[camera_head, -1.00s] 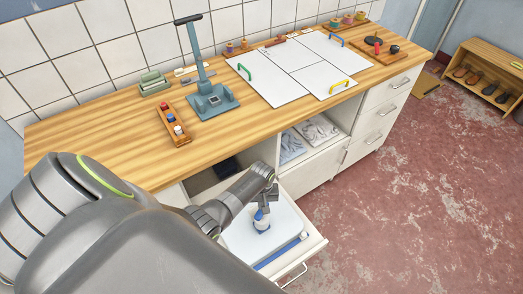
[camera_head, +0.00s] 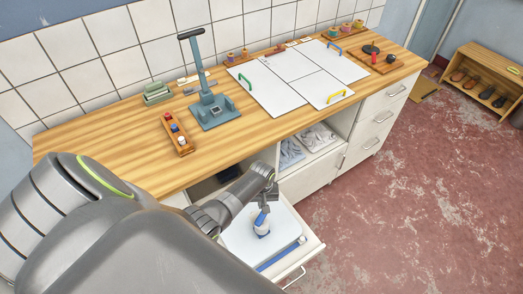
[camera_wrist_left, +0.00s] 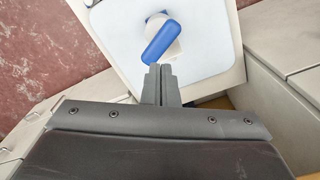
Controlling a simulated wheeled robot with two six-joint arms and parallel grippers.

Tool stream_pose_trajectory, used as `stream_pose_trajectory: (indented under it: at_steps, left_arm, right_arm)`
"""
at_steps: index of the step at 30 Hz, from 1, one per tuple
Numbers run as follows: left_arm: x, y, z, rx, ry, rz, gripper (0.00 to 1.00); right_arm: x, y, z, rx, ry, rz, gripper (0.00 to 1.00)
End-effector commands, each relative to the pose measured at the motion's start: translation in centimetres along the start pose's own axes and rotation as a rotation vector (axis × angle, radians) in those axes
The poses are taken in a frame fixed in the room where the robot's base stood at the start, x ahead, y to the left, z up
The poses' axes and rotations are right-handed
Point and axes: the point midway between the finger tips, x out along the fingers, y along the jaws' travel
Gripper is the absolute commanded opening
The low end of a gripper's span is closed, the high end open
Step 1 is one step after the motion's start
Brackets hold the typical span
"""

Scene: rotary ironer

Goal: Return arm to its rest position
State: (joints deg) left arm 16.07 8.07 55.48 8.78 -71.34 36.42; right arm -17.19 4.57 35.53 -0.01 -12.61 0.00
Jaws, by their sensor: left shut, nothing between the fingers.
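My left arm (camera_head: 232,203) reaches from the left over an open white drawer (camera_head: 312,243). My left gripper (camera_head: 265,205) is above the drawer. The left wrist view shows its fingers (camera_wrist_left: 158,84) shut together and empty. Just beyond the fingertips is a blue lever-like handle (camera_wrist_left: 160,41) on a white round base; it also shows in the head view (camera_head: 261,222). Whether the fingers touch the handle, I cannot tell. The handle stands on a white panel (camera_wrist_left: 110,40) with a blue edge, inside the drawer. My right gripper is not in view.
The wooden worktop (camera_head: 110,150) runs behind the drawer. It carries a grey-blue press stand (camera_head: 213,110), a small wooden rack (camera_head: 178,134) and white panels (camera_head: 285,80) with coloured handles. Open compartments (camera_head: 308,147) lie below. The red floor (camera_head: 400,200) to the right is clear.

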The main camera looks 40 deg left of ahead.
Motion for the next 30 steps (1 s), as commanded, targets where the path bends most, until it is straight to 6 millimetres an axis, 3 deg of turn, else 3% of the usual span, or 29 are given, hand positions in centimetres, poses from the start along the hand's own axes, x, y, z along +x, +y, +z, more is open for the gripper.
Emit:
stream_pose_trajectory:
  at_steps: [20,26,30]
  left_arm:
    - [-0.4,-0.4,0.4,0.019,0.007,0.003,0.0]
    - [-1.9,-2.5,2.5,0.114,0.055,0.018,0.0]
    - [-4.0,-4.3,4.4,0.2,0.1,0.027,0.0]
  right_arm:
    - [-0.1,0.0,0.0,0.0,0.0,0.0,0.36]
    - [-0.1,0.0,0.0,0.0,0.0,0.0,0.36]
    - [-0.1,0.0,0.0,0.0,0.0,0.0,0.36]
